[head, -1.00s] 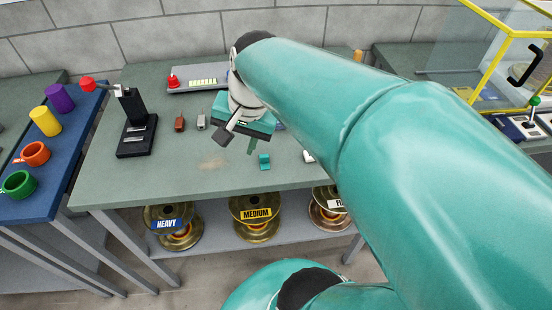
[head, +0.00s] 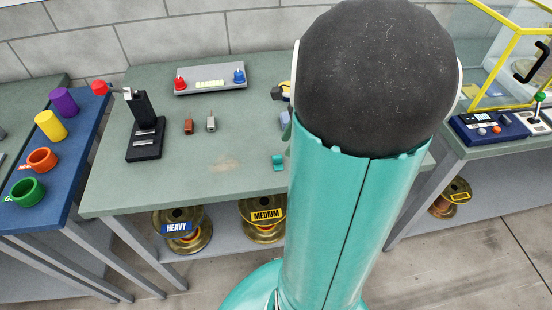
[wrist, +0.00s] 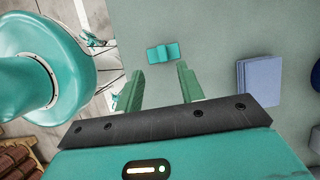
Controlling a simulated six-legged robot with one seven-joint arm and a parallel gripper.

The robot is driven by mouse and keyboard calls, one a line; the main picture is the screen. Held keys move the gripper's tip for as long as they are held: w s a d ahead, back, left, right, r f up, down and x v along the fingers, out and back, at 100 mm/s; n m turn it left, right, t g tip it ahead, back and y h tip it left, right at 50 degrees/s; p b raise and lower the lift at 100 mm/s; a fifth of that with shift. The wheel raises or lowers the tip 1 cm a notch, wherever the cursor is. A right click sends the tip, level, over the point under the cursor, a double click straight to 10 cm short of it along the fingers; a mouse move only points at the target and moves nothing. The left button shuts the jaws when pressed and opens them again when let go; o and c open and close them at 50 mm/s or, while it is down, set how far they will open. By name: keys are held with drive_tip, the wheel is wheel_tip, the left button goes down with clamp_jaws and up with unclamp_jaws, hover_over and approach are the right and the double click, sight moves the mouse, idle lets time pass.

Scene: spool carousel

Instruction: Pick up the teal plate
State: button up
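The small teal plate (head: 278,162) lies on the grey-green bench top near its front, just left of my arm in the head view. In the wrist view the teal plate (wrist: 163,53) lies beyond the fingertips, roughly in line with the gap between them. My gripper (wrist: 158,78) shows two green fingers spread apart with nothing between them. It is apart from the plate. In the head view my arm hides most of the gripper.
A blue-grey block (wrist: 258,85) lies right of the fingers in the wrist view. On the bench (head: 230,180) stand a black lever press (head: 145,138), a small brown piece (head: 188,127), a grey piece (head: 211,124) and a button panel (head: 210,79). Spools (head: 182,231) sit below.

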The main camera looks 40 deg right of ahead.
sight(279, 157)
drive_tip(key=shift+w+x, duration=0.2)
drive_tip(key=shift+x, duration=2.95)
drive_tip(key=shift+r, duration=0.1)
clamp_jaws()
